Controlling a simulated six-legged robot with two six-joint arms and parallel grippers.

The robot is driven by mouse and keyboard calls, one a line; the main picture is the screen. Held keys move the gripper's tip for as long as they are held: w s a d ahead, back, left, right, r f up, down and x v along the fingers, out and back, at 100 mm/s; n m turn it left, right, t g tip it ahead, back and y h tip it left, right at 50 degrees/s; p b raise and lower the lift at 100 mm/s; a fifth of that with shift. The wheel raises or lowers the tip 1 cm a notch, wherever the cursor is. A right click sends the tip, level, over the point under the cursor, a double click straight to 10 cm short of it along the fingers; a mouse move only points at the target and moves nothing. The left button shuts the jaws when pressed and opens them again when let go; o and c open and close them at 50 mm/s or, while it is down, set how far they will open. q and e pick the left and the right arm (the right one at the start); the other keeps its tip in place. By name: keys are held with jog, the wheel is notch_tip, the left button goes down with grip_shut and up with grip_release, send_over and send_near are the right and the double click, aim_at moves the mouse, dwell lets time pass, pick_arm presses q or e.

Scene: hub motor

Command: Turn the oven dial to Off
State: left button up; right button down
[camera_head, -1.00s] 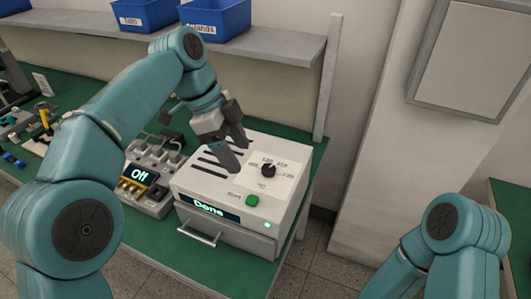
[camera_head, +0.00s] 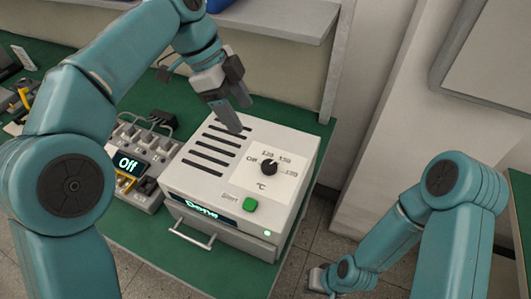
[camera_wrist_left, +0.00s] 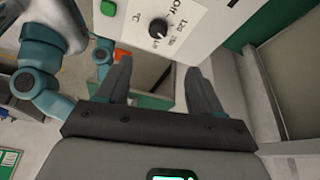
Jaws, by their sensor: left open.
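The oven (camera_head: 215,185) is a white box with slots in its top, a display reading "Done" and a front handle. Its black dial (camera_head: 268,167) sits on a white panel marked Off, several temperatures and °C; the exact setting is too small to tell. The dial also shows at the top of the left wrist view (camera_wrist_left: 158,28). My left gripper (camera_head: 235,115) is open and empty, above the oven's back part, up and left of the dial, apart from it. In the left wrist view its two fingers (camera_wrist_left: 158,85) are spread. My right arm is at the lower right; its gripper is hard to make out.
A green Start button (camera_head: 250,204) is on the oven's front corner. A device with an "Off" display (camera_head: 128,164) stands left of the oven on the green table (camera_head: 150,250). A shelf (camera_head: 285,20) runs behind. Right of the oven is open floor.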

aim_at(268, 164)
pick_arm(q)
jog(key=x, duration=0.5)
jog(key=b+x, duration=0.1)
jog(key=x, duration=0.8)
jog(key=shift+s+d+f, duration=0.15)
jog(key=shift+s+f, duration=0.15)
jog(key=shift+f, duration=0.35)
jog(key=c, duration=1.1)
